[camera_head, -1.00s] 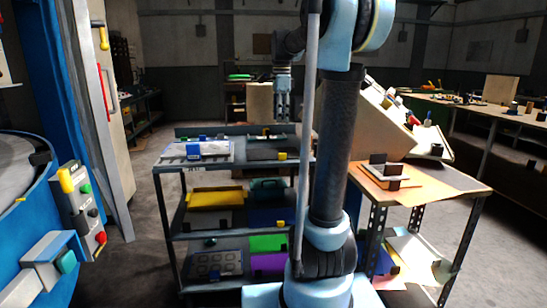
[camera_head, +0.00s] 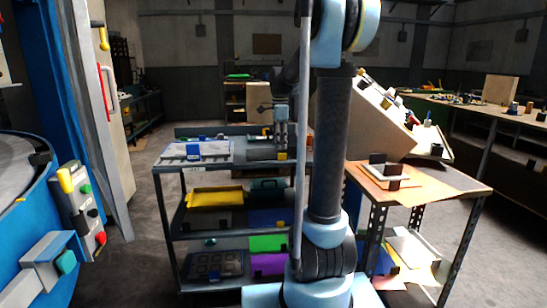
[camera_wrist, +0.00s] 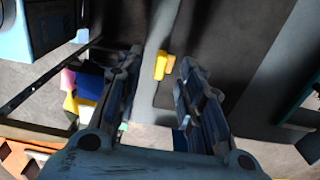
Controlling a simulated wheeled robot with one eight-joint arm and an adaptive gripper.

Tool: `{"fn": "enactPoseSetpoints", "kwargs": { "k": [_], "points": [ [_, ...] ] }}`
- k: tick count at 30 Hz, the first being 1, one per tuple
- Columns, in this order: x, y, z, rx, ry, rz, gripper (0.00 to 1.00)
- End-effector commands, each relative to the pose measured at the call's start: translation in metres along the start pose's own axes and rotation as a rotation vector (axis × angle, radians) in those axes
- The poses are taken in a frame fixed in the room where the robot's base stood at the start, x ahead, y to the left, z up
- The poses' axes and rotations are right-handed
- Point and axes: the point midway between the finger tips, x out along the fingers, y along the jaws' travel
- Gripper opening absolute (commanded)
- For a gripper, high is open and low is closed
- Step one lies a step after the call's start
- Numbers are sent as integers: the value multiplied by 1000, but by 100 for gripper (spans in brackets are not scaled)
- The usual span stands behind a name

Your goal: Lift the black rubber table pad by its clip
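The black rubber table pad (camera_head: 260,154) lies on the right part of the cart's top shelf. Its yellow clip (camera_head: 283,157) sits at the pad's front edge. In the wrist view the clip (camera_wrist: 161,65) appears between the fingertips, at the edge of the dark pad (camera_wrist: 215,42). My gripper (camera_head: 281,141) points down just above the clip in the head view. In the wrist view my gripper (camera_wrist: 158,62) is open, with a clear gap and nothing held. I cannot tell whether the fingers have reached the clip's height. My arm hides the pad's right end.
A pale tray with a blue clip (camera_head: 195,151) lies left of the pad on the same shelf. Lower shelves hold a yellow bin (camera_head: 215,198) and green and purple pieces. A table (camera_head: 435,185) with a tilted rack stands at the right. A blue machine (camera_head: 40,230) stands at the left.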

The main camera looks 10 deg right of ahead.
Motion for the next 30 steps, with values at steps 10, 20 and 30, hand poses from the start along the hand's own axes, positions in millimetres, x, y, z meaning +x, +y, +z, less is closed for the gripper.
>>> {"fn": "enactPoseSetpoints", "kwargs": {
  "k": [10,20,30],
  "points": [
    [32,-4,0,0,0,0,35],
    [55,-4,0,1,2,-2,35],
    [54,-4,0,1,2,-2,0]
  ]
}}
